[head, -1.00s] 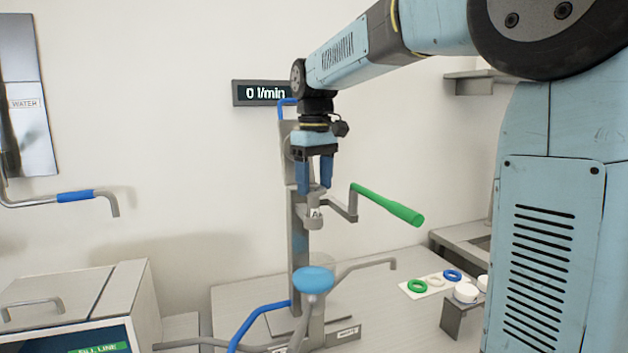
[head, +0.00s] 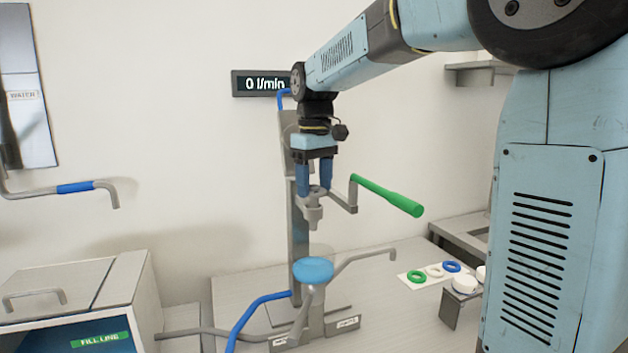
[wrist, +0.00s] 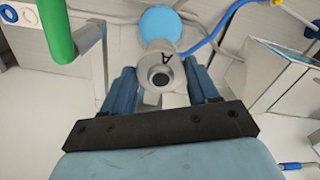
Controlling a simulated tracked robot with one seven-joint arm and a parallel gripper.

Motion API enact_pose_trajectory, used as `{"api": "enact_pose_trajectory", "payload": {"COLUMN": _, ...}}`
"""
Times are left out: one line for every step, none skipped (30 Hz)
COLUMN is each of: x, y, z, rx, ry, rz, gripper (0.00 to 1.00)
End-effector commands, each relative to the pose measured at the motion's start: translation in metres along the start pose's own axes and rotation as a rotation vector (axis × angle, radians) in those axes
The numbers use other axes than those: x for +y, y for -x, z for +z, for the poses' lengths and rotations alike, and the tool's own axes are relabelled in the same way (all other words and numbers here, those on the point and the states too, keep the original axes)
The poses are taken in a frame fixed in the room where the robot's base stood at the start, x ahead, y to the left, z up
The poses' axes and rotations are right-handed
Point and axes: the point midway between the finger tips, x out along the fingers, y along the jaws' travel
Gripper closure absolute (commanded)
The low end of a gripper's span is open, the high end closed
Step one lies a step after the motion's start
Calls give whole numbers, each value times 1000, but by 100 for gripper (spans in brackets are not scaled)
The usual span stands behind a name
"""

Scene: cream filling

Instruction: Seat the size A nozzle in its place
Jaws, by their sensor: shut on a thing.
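The size A nozzle (wrist: 146,58) is a grey ring-like piece marked with an "A", with a dark round opening, in the wrist view. My gripper (wrist: 162,85) is shut on it, with a blue finger on either side. In the head view my gripper (head: 314,190) points down in front of the grey upright stand (head: 300,240), and a grey tapered piece (head: 313,213) shows just below the fingertips. I cannot tell whether the nozzle touches the stand's fitting. The contact is partly hidden by the fingers.
A crank with a green handle (head: 388,196) stands close to the right of my gripper. A blue round top (head: 313,270) is below it. Green, white and blue rings (head: 452,266) lie on a white card at the right. A display (head: 260,84) reads 0 l/min.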

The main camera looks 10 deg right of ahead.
Motion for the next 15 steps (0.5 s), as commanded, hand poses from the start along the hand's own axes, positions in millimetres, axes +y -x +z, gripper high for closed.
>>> {"api": "enact_pose_trajectory", "payload": {"x": 0, "y": 0, "z": 0, "rx": 1, "ry": 0, "rz": 0, "gripper": 80}}
{"api": "enact_pose_trajectory", "payload": {"x": 0, "y": 0, "z": 0, "rx": 1, "ry": 0, "rz": 0, "gripper": 80}}
{"api": "enact_pose_trajectory", "payload": {"x": 0, "y": 0, "z": 0, "rx": 1, "ry": 0, "rz": 0, "gripper": 80}}
{"api": "enact_pose_trajectory", "payload": {"x": 0, "y": 0, "z": 0, "rx": 1, "ry": 0, "rz": 0, "gripper": 80}}
{"api": "enact_pose_trajectory", "payload": {"x": 0, "y": 0, "z": 0, "rx": 1, "ry": 0, "rz": 0, "gripper": 80}}
{"api": "enact_pose_trajectory", "payload": {"x": 0, "y": 0, "z": 0, "rx": 1, "ry": 0, "rz": 0, "gripper": 80}}
{"api": "enact_pose_trajectory", "payload": {"x": 0, "y": 0, "z": 0, "rx": 1, "ry": 0, "rz": 0, "gripper": 80}}
{"api": "enact_pose_trajectory", "payload": {"x": 0, "y": 0, "z": 0, "rx": 1, "ry": 0, "rz": 0, "gripper": 80}}
{"api": "enact_pose_trajectory", "payload": {"x": 0, "y": 0, "z": 0, "rx": 1, "ry": 0, "rz": 0, "gripper": 80}}
{"api": "enact_pose_trajectory", "payload": {"x": 0, "y": 0, "z": 0, "rx": 1, "ry": 0, "rz": 0, "gripper": 80}}
{"api": "enact_pose_trajectory", "payload": {"x": 0, "y": 0, "z": 0, "rx": 1, "ry": 0, "rz": 0, "gripper": 80}}
{"api": "enact_pose_trajectory", "payload": {"x": 0, "y": -1, "z": 0, "rx": 1, "ry": 0, "rz": 0, "gripper": 80}}
{"api": "enact_pose_trajectory", "payload": {"x": 0, "y": -1, "z": 0, "rx": 1, "ry": 0, "rz": 0, "gripper": 80}}
{"api": "enact_pose_trajectory", "payload": {"x": 0, "y": -2, "z": 0, "rx": 1, "ry": 0, "rz": 0, "gripper": 80}}
{"api": "enact_pose_trajectory", "payload": {"x": 0, "y": -3, "z": 0, "rx": 1, "ry": 0, "rz": 0, "gripper": 80}}
